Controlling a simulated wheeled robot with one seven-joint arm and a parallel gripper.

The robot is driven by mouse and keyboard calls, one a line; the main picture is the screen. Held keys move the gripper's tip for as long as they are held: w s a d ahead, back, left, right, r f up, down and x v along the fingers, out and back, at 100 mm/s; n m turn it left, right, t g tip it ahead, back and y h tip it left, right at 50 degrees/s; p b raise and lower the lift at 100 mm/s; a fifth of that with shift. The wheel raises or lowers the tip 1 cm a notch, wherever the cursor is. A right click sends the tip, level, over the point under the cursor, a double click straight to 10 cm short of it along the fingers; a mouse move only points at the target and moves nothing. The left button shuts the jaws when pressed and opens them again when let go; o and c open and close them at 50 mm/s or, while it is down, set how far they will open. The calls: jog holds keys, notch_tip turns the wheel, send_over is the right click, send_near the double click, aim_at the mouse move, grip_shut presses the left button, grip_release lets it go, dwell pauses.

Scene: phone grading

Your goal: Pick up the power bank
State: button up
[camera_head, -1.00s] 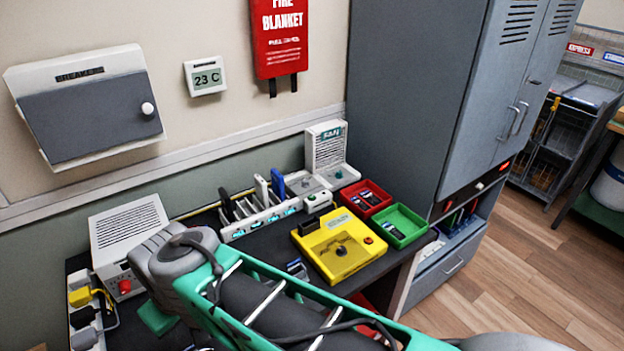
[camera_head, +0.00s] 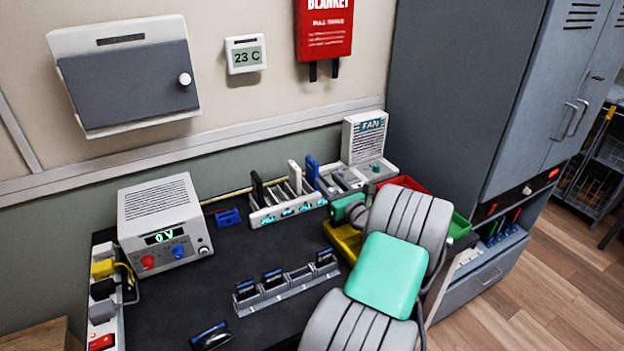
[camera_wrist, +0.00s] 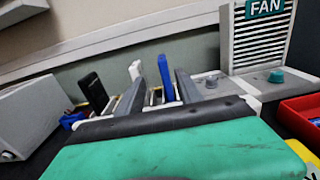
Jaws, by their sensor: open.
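A white slotted rack (camera_head: 290,207) stands on the dark bench, holding a black slab (camera_head: 257,187), a white slab (camera_head: 294,177) and a blue slab (camera_head: 312,171) upright. No readable label shows which, if any, is the power bank. In the wrist view, the black slab (camera_wrist: 93,92), white slab (camera_wrist: 135,72) and blue slab (camera_wrist: 165,77) stand beyond my gripper (camera_wrist: 158,88). Its two grey fingers are apart and point toward the rack; the blue slab shows between them. No held object shows. In the head view my arm's end hides part of the bench right of the rack.
A fan unit (camera_head: 364,140) stands right of the rack, with a red tray (camera_head: 403,183) and yellow device (camera_head: 345,238) partly hidden by my arm. A power supply (camera_head: 160,205) stands left. A low grey holder (camera_head: 288,289) sits in front. Bare bench lies between.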

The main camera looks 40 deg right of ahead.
aim_at(317, 166)
jog(key=x, duration=0.6)
jog(key=p+x, duration=0.1)
jog(key=x, duration=0.2)
jog(key=shift+w+d+r, duration=0.15)
jog(key=shift+w+d, duration=0.05)
jog(key=shift+d, duration=0.15)
jog(key=shift+c, duration=0.3)
grip_shut()
dwell(0.5)
